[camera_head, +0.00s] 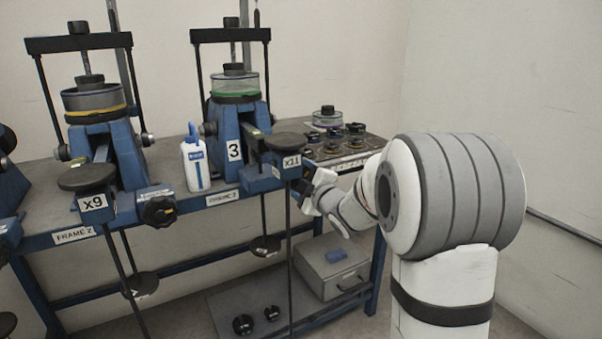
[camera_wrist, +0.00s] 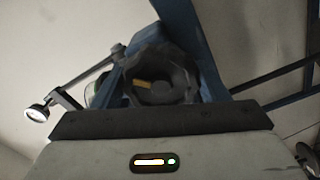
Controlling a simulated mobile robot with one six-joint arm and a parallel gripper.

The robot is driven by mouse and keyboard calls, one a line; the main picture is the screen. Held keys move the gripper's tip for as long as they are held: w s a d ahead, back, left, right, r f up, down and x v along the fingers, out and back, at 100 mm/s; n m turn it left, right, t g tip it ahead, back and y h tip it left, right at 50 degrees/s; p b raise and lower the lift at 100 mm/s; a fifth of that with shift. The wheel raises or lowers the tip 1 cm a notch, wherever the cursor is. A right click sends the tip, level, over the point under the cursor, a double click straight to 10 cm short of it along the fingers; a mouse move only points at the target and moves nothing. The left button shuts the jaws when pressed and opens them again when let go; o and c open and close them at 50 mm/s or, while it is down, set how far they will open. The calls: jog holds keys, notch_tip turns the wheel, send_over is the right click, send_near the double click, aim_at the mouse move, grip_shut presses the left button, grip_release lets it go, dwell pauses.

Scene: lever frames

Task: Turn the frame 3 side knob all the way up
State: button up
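Frame 3 (camera_head: 234,110) is the blue stand with the "3" plate in the middle of the head view. Its side knob (camera_wrist: 162,80) is a dark, lobed knob with a yellow mark, just beyond my gripper's dark front edge in the wrist view. In the head view the knob is mostly or wholly hidden behind my gripper and the x11 lever end. My gripper (camera_head: 312,194) is at the bench's front edge, right of the x11 label. Its fingers are not clear in either view, so I cannot tell whether it touches the knob.
The x11 lever end (camera_head: 290,141) with its hanging rod is close left of my gripper. Frame 2 (camera_head: 102,125), with its own black knob (camera_head: 158,211), stands left. A white bottle (camera_head: 195,163) stands between the frames. A grey box (camera_head: 331,268) sits on the lower shelf.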

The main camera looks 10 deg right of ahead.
jog(key=shift+o, duration=0.6)
jog(key=shift+w+a+r, duration=0.1)
jog(key=shift+w+a, duration=0.05)
jog(key=shift+o, duration=0.9)
jog(key=b+v, duration=0.2)
jog(key=v, duration=0.4)
